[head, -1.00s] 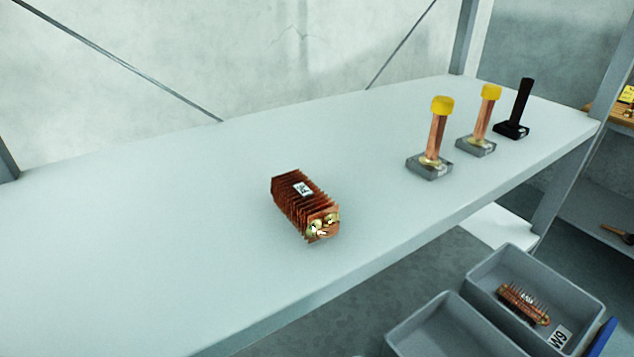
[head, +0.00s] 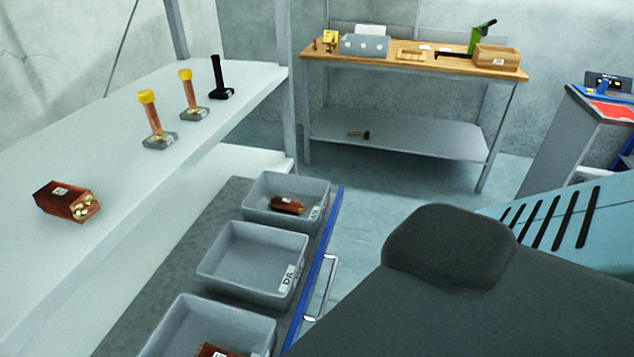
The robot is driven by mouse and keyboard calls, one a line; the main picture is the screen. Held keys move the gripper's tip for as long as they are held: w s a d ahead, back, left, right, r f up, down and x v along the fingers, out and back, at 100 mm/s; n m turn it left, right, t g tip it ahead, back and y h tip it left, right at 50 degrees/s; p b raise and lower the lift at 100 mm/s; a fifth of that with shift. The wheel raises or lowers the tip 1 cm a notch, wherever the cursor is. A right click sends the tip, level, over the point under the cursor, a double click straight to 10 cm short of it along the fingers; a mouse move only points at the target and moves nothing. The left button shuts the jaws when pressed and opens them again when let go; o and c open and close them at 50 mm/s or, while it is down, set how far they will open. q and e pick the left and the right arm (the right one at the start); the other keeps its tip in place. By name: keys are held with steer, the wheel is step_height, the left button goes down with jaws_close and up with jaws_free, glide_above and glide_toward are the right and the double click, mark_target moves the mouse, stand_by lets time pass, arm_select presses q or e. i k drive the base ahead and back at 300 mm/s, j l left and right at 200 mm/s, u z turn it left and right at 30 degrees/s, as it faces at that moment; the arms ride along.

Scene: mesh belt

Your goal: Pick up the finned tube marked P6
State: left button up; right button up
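A copper-brown finned tube (head: 68,201) with brass fittings at its near end lies on the pale shelf (head: 120,190) at the left. It has a small white label on top, too small to read here. A second finned tube (head: 287,205) lies in the far grey bin (head: 262,184). Part of a third finned tube (head: 212,350) shows in the near grey bin (head: 178,325), cut by the lower frame edge. Neither of my grippers is in view. A dark link of my own arm fills the lower right.
Two yellow-capped copper posts (head: 152,118) (head: 187,92) and a black post (head: 217,75) stand on the shelf. The middle grey bin (head: 235,262) is empty. A blue-edged cart carries the bins. A wooden workbench (head: 415,60) stands behind, with open floor before it.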

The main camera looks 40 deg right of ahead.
mark_target(74, 203)
steer(key=k+l+u, duration=0.1)
steer(key=l, duration=0.35)
steer(key=k+l, duration=0.25)
steer(key=l, duration=0.2)
steer(key=k+l+u, duration=0.15)
steer(key=l, duration=0.3)
steer(key=k+l+u, duration=0.1)
steer(key=k+l, duration=0.15)
steer(key=l, duration=0.15)
steer(key=k+l, duration=0.25)
steer(key=l, duration=0.15)
steer(key=k+l+u, duration=0.15)
steer(key=l, duration=0.25)
steer(key=k, duration=0.05)
